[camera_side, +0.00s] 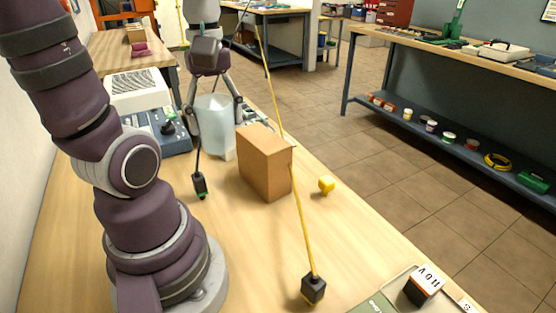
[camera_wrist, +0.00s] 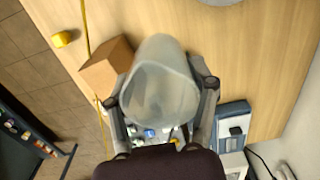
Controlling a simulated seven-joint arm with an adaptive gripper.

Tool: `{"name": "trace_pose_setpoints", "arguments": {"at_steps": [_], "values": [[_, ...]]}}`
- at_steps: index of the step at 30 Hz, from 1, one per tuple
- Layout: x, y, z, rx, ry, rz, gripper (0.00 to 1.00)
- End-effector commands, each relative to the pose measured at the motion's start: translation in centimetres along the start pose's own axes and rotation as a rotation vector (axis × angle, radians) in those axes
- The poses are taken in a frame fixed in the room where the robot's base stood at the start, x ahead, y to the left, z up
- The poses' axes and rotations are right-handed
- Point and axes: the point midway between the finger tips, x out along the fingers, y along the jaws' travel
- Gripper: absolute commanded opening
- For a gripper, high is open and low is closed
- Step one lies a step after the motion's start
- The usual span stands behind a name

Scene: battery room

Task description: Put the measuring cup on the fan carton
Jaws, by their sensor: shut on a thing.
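The measuring cup (camera_side: 216,128) is a frosted, see-through vessel, roughly upright in the side view. My gripper (camera_side: 213,110) is shut on it, with one finger on each side. In the wrist view the cup (camera_wrist: 163,85) fills the space between the fingers of my gripper (camera_wrist: 163,95). The fan carton (camera_side: 262,165) is a plain brown box standing on the table, just right of the cup in the side view. In the wrist view the carton (camera_wrist: 105,68) is left of the cup, partly hidden by it. I cannot tell the cup's exact height above the table.
A yellow cord (camera_side: 302,225) runs past the carton's right edge to a black block (camera_side: 313,288). A small yellow object (camera_side: 326,185) lies right of the carton. A black plug (camera_side: 200,185) hangs or lies left of it. A blue-grey instrument (camera_side: 172,140) stands behind. The front table middle is clear.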

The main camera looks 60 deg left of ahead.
Motion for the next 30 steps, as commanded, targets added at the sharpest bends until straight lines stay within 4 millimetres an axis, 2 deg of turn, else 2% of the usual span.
{"name": "trace_pose_setpoints", "arguments": {"at_steps": [9,13,18,21,24,30], "values": [[0.9,7.5,-5.0,0.002,-0.002,0.000,0.31],[1.1,9.6,-6.4,0.002,0.000,0.001,0.31],[1.3,10.9,-7.3,0.000,0.001,0.001,0.31],[3.5,10.7,-7.2,0.000,-0.003,-0.004,0.31],[4.6,10.8,-7.2,0.000,-0.002,-0.001,0.31],[4.7,10.8,-7.2,0.000,0.000,0.002,0.31]]}}
